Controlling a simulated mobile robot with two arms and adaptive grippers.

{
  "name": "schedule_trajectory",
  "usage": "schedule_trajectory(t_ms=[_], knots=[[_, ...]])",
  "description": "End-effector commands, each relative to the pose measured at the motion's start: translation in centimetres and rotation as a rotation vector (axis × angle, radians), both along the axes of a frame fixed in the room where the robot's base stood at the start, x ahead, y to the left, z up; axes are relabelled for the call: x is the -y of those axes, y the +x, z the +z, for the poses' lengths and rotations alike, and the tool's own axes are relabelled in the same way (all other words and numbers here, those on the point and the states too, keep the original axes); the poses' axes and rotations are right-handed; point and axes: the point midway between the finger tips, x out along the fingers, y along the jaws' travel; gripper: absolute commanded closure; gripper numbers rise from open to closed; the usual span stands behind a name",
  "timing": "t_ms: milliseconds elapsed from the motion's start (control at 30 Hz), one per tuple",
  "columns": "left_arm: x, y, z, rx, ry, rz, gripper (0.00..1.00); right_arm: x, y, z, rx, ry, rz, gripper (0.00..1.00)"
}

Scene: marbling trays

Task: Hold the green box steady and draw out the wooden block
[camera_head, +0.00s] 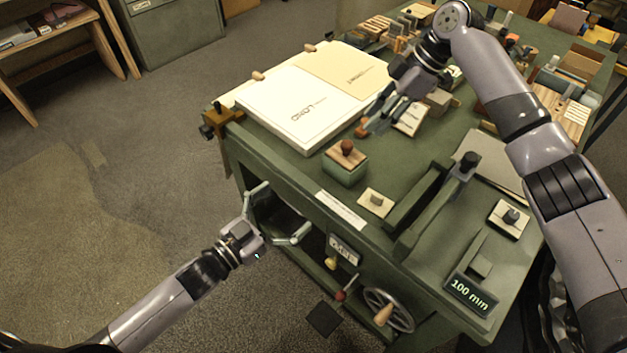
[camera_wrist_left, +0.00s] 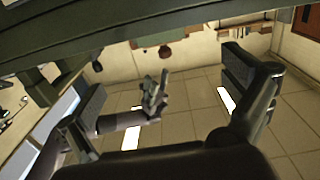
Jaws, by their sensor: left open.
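The green box (camera_head: 345,174) stands near the front edge of the green table, in the head view. The wooden block (camera_head: 334,158), with a dark brown knob (camera_head: 347,147), sits in its top; its lower part is hidden. My left gripper (camera_head: 279,214) is open and empty, in front of and below the table edge, apart from the box. The left wrist view shows its spread fingers (camera_wrist_left: 165,105) with nothing between them. My right gripper (camera_head: 373,122) is over the table, behind and right of the box; its jaw opening is unclear against the clutter.
A large white sheet (camera_head: 299,112) lies left of the box. A small square plate with a knob (camera_head: 376,202) and a long green trough (camera_head: 425,202) are to the right. A handwheel (camera_head: 388,309) is on the table front. The floor left of the table is clear.

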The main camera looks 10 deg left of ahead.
Motion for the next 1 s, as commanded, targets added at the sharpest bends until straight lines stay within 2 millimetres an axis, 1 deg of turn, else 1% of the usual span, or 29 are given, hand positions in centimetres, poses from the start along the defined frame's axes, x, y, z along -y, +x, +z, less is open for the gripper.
schedule_trajectory(t_ms=[100, 600, 800, 1000], knots=[[1.4, 1.9, 0.1, 0.003, -0.002, 0.001, 0.02, 0.0, 0.0, 0.0, 0.0, 0.0, 0.0, 0.67], [7.3, 9.7, 0.1, 0.002, -0.001, 0.001, 0.02, 0.0, 0.0, 0.0, 0.0, 0.0, 0.0, 0.67], [8.9, 11.7, 0.0, 0.0, 0.0, 0.001, 0.02, 0.0, 0.0, 0.0, 0.0, 0.0, 0.0, 0.67], [9.4, 12.4, 0.0, -0.001, 0.001, 0.001, 0.02, 0.0, 0.0, 0.0, 0.0, 0.0, 0.0, 0.67]])
